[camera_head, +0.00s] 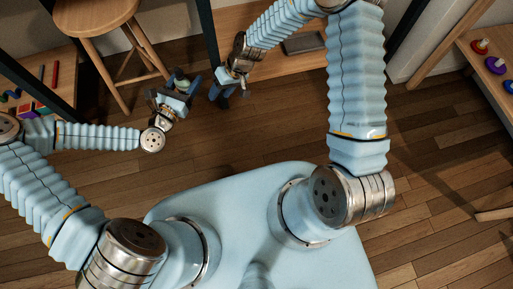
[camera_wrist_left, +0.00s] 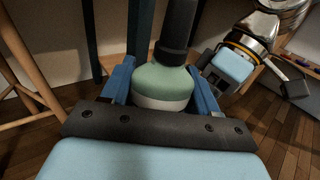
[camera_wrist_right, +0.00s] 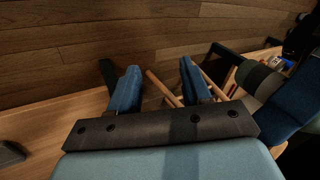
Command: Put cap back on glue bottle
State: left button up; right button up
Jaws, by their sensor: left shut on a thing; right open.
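The glue bottle (camera_wrist_left: 163,84) has a green body with a pale band. A dark grey cylindrical piece (camera_wrist_left: 178,28) stands on its top; I cannot tell surely whether this is the cap or a nozzle. My left gripper (camera_head: 178,92) is shut around the bottle and holds it in the air above the floor. The bottle shows small in the head view (camera_head: 181,84) and tilted at the right of the right wrist view (camera_wrist_right: 249,73). My right gripper (camera_head: 230,90) is open and empty, just right of the bottle and apart from it. No separate cap is seen.
A wooden stool (camera_head: 95,14) stands behind at the left. A low table with coloured toys (camera_head: 42,98) is at far left. A wooden shelf (camera_head: 262,62) with a dark flat object (camera_head: 303,43) is behind the right gripper. Rings sit on a wooden surface at right (camera_head: 492,45). Floor is open between.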

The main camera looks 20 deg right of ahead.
jog(key=s+d+f+m, duration=0.2)
jog(key=s+d+f, duration=0.1)
jog(key=s, duration=0.6)
jog(key=s+d+f+m+h, duration=0.1)
jog(key=s+f, duration=0.4)
jog(key=s, duration=0.5)
jog(key=shift+s+d+f+m+h, duration=0.3)
jog(key=shift+d+m, duration=0.3)
jog(key=shift+d, duration=0.45)
